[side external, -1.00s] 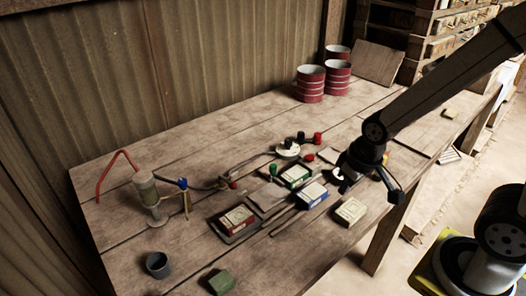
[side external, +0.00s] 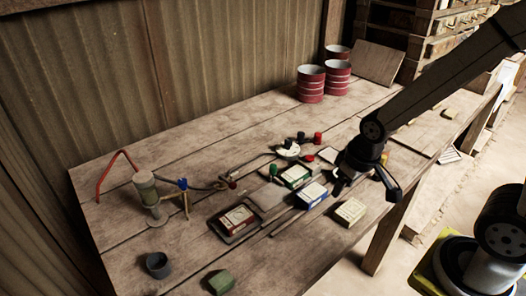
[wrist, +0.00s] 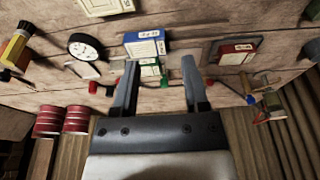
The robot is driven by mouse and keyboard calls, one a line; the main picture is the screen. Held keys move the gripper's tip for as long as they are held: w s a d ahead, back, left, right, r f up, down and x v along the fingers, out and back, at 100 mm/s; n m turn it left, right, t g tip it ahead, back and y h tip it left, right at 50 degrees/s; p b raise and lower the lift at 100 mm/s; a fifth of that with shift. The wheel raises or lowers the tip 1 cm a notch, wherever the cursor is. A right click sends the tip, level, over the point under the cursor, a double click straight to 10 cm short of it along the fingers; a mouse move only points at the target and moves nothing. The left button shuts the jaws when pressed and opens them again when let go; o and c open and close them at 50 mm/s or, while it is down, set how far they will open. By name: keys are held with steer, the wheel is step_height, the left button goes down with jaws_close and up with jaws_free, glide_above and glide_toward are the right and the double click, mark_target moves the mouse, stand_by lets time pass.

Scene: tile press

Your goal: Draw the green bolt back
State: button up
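A small green knob (side external: 273,171), which looks like the bolt's handle, stands upright on the press just left of a green-edged box (side external: 295,176). In the wrist view the green knob (wrist: 164,82) shows small beyond the green box (wrist: 150,69), between my fingers. My gripper (side external: 366,184) is open and empty, above the bench to the right of the knob and apart from it. The open fingers also show in the wrist view (wrist: 160,64). The bolt's shaft is too small to make out.
A blue-edged box (side external: 312,194), a red-edged box in a tray (side external: 237,218) and a pale box (side external: 350,212) lie near the knob. Red knobs (side external: 309,158) stand behind. Red drums (side external: 311,84) are at the back, and a dark cup (side external: 158,264) stands front left.

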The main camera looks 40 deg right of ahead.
steer(key=shift+m+g, duration=0.6)
steer(key=shift+m, duration=0.1)
steer(key=w, duration=1.3)
steer(key=shift+w+d, duration=0.25)
steer(key=shift+d, duration=0.05)
steer(key=m+g, duration=0.1)
steer(key=m, duration=0.1)
glide_above(273, 166)
step_height(273, 166, down, 3)
steer(key=shift+d+f, duration=0.1)
steer(key=shift+f, duration=3.9)
jaws_close()
